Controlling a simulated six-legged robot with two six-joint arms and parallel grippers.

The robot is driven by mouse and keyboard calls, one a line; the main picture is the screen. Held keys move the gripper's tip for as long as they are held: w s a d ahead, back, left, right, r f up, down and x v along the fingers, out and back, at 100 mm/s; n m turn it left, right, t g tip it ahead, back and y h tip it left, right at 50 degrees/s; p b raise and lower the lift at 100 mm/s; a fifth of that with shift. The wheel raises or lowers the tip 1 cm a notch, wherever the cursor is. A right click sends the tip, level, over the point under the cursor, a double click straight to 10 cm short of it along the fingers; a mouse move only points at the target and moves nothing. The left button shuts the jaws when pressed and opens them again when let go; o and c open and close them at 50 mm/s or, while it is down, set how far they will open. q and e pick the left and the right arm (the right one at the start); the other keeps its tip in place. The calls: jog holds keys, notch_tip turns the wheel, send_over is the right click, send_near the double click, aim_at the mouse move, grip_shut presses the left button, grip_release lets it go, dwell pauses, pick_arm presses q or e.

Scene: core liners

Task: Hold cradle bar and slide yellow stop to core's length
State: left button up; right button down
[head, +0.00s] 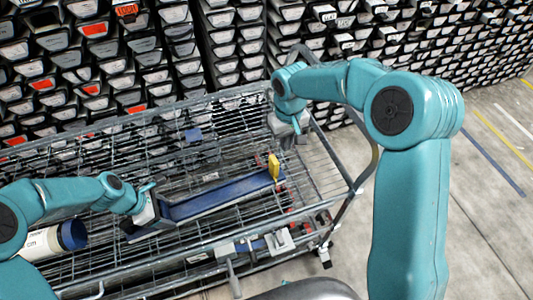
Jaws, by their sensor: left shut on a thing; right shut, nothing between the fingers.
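The blue cradle bar (222,194) lies slantwise on the wire cart. The yellow stop (274,166) stands upright near the bar's right end. My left gripper (150,217) is shut on the cradle bar at its left end. My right gripper (288,128) is shut and empty, above and behind the yellow stop, apart from it in the picture. A white core tube (42,243) with a dark blue end cap lies at the left, partly hidden by my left arm.
The wire cart (120,123) has raised mesh sides and a rail at its right end. Racks of stacked core trays (235,45) stand close behind. Bare floor (490,220) is open at the right.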

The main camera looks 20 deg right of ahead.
pick_arm(q)
jog(key=o, duration=1.7)
jog(key=shift+c, duration=0.2)
jog(key=v, duration=1.2)
jog(key=shift+s, duration=0.1)
